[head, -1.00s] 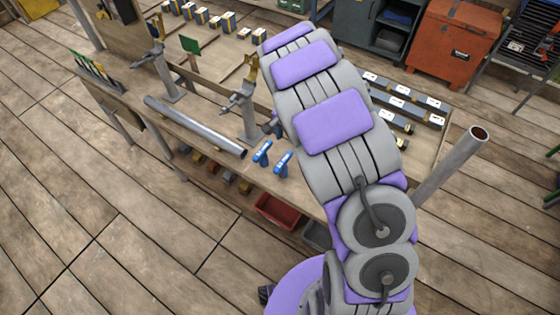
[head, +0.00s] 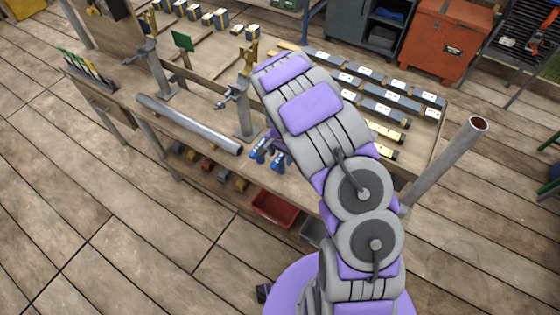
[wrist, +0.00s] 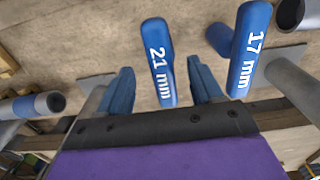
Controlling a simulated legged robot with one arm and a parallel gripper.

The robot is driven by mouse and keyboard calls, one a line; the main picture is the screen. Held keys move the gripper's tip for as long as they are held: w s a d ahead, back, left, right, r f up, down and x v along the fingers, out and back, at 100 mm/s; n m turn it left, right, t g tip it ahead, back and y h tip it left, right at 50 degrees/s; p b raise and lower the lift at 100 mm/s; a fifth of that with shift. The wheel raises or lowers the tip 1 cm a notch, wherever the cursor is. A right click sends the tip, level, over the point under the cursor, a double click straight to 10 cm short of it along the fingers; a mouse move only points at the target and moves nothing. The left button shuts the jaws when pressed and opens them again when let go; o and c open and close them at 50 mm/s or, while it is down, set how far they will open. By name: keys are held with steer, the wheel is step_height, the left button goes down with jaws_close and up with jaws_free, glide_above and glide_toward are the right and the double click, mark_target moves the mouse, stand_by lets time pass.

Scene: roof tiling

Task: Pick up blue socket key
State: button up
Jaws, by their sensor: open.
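Two blue socket keys stand near the bench's front edge. In the wrist view, the key marked 21 mm (wrist: 159,62) stands between the fingers of my gripper (wrist: 160,72), which is open. The key marked 17 mm (wrist: 249,48) is to the right, outside the right finger. In the head view the two blue keys show at the bench edge, one at left (head: 258,151) and one at right (head: 279,164), partly covered by my gripper. Whether a finger touches the 21 mm key cannot be told.
A grey pipe (head: 190,125) lies left of the keys on the wooden bench (head: 205,98). Rows of grey boxes (head: 385,92) lie to the right. A red bin (head: 275,208) sits below, and an upright pipe (head: 450,160) stands at right.

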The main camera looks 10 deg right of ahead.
steer(key=shift+a+f, duration=0.15)
steer(key=shift+f, duration=0.1)
step_height(320, 180, down, 5)
steer(key=shift+r+b, duration=0.15)
steer(key=shift+b, duration=0.5)
steer(key=shift+a, duration=0.25)
steer(key=c, duration=0.6)
steer(key=shift+d, duration=0.2)
jaws_close()
